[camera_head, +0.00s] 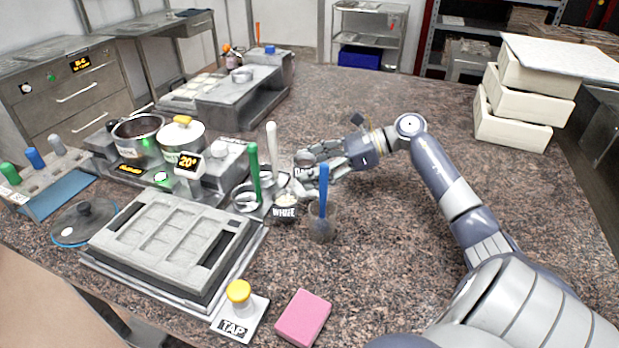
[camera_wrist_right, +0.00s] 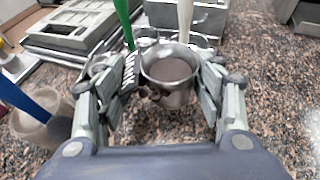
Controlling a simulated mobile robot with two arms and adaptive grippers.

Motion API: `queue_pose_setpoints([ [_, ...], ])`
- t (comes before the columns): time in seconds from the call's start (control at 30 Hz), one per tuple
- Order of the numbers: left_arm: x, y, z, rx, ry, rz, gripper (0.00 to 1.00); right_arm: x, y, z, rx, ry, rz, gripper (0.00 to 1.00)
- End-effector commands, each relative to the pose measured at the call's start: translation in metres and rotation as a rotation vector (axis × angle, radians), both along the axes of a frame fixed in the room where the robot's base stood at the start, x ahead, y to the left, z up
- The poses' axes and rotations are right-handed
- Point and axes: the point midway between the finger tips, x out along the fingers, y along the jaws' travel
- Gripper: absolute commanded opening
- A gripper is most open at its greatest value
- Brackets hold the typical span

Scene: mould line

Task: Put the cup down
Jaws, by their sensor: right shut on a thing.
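A small metal cup (camera_wrist_right: 172,75) with dark brown contents sits between the two fingers of my right gripper (camera_wrist_right: 165,98) in the wrist view. A black label with white letters shows at its left side. In the head view the cup (camera_head: 303,158) is small and partly hidden by my right gripper (camera_head: 312,172), which is shut on it. The cup looks upright. I cannot tell whether its base touches the counter. My left gripper does not show.
Close by stand a holder labelled WHITE (camera_head: 285,210), a container with a blue-handled tool (camera_head: 322,228), and green and white handles. A grey mould (camera_head: 180,235) lies left, a pink block (camera_head: 303,318) in front. The granite counter (camera_head: 400,260) is clear to the right.

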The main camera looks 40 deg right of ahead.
Motion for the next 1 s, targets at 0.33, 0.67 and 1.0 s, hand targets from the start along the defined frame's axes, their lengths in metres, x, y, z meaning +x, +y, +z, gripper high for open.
queue_pose_setpoints([
  [0.33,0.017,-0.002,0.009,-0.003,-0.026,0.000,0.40,0.000,0.000,-0.037,0.001,0.001,0.000,0.37],
  [0.67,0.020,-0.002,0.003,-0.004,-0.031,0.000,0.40,0.000,0.000,-0.042,-0.001,0.000,0.000,0.37],
  [1.0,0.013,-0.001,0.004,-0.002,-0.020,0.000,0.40,0.000,0.000,-0.040,-0.001,0.001,0.000,0.83],
])
